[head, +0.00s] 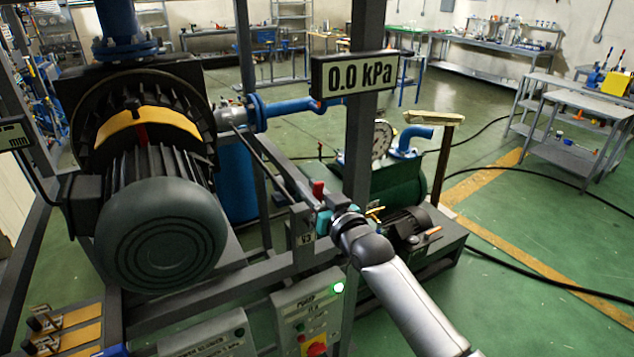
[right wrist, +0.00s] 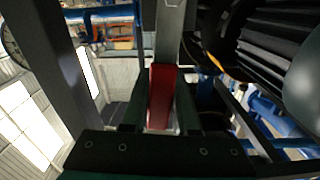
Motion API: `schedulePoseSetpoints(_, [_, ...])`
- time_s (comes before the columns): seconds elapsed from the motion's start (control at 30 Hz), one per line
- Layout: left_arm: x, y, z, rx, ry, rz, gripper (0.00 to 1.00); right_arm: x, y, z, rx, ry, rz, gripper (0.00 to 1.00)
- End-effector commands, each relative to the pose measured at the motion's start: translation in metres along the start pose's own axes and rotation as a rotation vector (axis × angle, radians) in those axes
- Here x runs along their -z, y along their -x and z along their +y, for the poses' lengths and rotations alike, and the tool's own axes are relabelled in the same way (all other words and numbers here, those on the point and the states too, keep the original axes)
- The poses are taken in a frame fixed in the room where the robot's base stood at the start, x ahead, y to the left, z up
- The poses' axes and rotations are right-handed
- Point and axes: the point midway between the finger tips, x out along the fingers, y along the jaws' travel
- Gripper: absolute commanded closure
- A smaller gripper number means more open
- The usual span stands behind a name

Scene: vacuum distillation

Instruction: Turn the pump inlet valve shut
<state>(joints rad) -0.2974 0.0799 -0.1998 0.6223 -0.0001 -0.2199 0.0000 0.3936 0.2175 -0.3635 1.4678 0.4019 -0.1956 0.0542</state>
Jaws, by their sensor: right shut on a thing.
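A red valve handle (head: 318,188) stands up near the grey post labelled V3 (head: 306,239), right of the large motor. My right gripper (head: 322,212) is at this handle, its arm coming in from the lower right. In the right wrist view the red handle (right wrist: 161,92) lies between the two dark fingers of my right gripper (right wrist: 159,108), which is shut on it. The valve body is mostly hidden behind the gripper and post. My left gripper is not in view.
A sign (head: 354,75) reads 0.0 kPa on an upright post. The large motor (head: 160,235) fills the left. A control panel (head: 310,312) with a lit green lamp stands below the gripper. A green tank with a gauge (head: 382,139) is behind. Green floor is open at right.

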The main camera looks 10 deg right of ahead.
Motion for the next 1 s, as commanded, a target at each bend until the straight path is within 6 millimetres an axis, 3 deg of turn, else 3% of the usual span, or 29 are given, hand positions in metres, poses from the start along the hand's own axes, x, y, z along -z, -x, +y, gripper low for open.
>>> schedulePoseSetpoints(0.3, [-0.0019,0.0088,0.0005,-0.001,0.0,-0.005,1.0,0.0004,-0.0003,-0.0099,0.0,0.116,0.002,1.0])
schedulePoseSetpoints(0.83, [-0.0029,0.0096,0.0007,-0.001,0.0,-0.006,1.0,-0.0011,-0.0002,-0.0117,0.001,0.141,0.001,1.0])
schedulePoseSetpoints(0.87, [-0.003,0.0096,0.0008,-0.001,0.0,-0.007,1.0,-0.0011,-0.0002,-0.0118,0.001,0.141,0.001,0.71])
schedulePoseSetpoints(1.0, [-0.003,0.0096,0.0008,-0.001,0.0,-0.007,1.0,-0.0011,-0.0002,-0.0116,0.001,0.139,0.001,0.55])
